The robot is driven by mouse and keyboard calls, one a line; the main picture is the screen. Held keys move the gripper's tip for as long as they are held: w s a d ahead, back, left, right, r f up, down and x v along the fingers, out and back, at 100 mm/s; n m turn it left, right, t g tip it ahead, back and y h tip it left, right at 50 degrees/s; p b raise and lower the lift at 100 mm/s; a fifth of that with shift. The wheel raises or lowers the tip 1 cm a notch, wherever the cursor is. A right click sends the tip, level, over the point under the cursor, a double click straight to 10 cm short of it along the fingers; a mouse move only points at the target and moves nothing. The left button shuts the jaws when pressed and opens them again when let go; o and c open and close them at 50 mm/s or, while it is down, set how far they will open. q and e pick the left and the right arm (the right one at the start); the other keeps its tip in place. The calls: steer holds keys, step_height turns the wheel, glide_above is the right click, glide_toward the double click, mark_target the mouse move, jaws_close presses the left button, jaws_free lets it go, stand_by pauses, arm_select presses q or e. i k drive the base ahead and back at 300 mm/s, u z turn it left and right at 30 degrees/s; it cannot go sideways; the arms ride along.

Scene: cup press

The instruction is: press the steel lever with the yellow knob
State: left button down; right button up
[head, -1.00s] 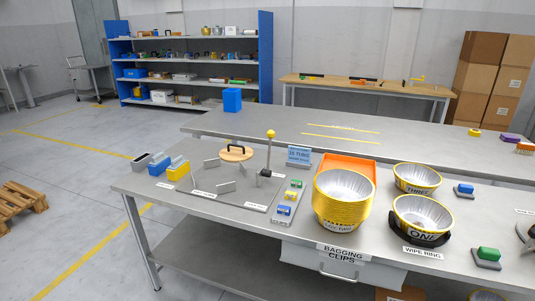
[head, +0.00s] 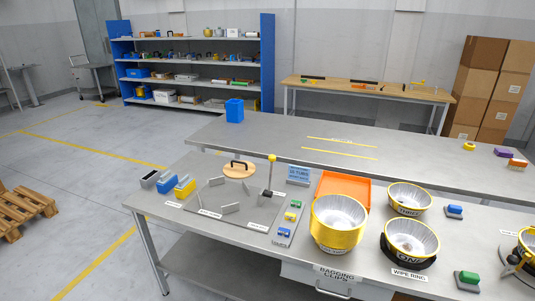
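The steel lever (head: 270,174) stands nearly upright on the near table, with a round yellow knob (head: 272,158) at its top. Its foot is a small dark block (head: 266,193) at the right side of a grey plate (head: 243,215). Behind the lever's left side lies a round wooden disc (head: 239,171) with a black handle. Neither of my grippers shows in the head view, so nothing is seen touching the lever.
A blue sign (head: 299,174) stands right of the lever. A strip (head: 284,236) with small coloured blocks lies in front. Right of it are an orange tray (head: 345,187), a yellow bowl stack (head: 338,237) and black-ringed bowl (head: 410,261). Coloured blocks (head: 168,183) stand left.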

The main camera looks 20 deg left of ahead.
mark_target(272, 158)
steer(key=u, duration=2)
steer(key=i, duration=1.65)
steer(key=z, duration=3.05)
